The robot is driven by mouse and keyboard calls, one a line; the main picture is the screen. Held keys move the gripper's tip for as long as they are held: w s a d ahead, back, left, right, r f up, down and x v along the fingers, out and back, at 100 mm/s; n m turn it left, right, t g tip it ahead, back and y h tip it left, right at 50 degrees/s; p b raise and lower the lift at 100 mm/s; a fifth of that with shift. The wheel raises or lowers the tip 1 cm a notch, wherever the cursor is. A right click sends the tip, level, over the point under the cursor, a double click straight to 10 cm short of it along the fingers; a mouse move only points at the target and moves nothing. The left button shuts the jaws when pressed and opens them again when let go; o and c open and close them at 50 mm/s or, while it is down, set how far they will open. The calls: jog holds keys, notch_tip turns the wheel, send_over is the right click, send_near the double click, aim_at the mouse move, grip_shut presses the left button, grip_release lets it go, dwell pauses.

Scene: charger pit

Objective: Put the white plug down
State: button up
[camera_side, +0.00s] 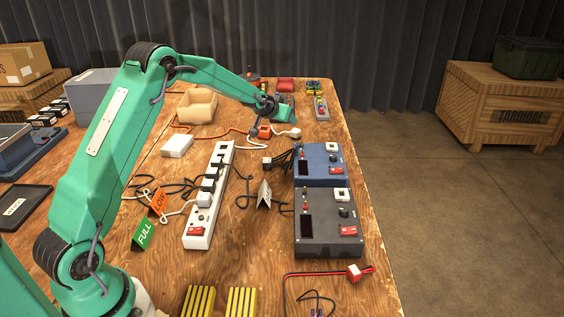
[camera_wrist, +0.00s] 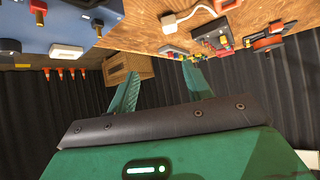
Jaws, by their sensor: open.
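A white plug (camera_side: 295,132) lies on the wooden table near its right edge, next to an orange plug (camera_side: 264,131). In the wrist view the white plug (camera_wrist: 168,23) is at the top, with its white cord running towards an orange piece (camera_wrist: 225,5). My gripper (camera_wrist: 160,88) is open, with nothing between its two green fingers. The plug is apart from the fingers. In the side view my gripper is at the far end of the arm, above the table behind the white plug; its fingertips are hard to make out there.
A white power strip (camera_side: 196,231) with black plugs and a white plug stands mid-table. A blue box (camera_side: 318,174) and a dark grey box (camera_side: 325,243) stand at right. A beige bin (camera_side: 197,106) is at the back. Cords cross the table.

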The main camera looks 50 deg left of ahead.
jog(key=s+d+r+m+g+h, duration=0.1)
jog(key=s+d+r, duration=0.55)
jog(key=s, duration=0.25)
jog(key=s+d+r+m+g+h, duration=0.1)
jog(key=s+d+r, duration=0.5)
jog(key=s+r, duration=0.3)
jog(key=s+d+f, duration=0.1)
jog(key=s+d, duration=0.1)
jog(key=s, duration=0.7)
jog(key=s+d+f+g, duration=0.1)
jog(key=s+d, duration=0.2)
jog(key=s, duration=0.6)
jog(key=s+d+f+m+g, duration=0.1)
jog(key=s+d, duration=0.1)
jog(key=s, duration=0.7)
jog(key=shift+d+f+h, duration=0.2)
jog(key=shift+f+h, duration=0.05)
jog(key=shift+h, duration=0.15)
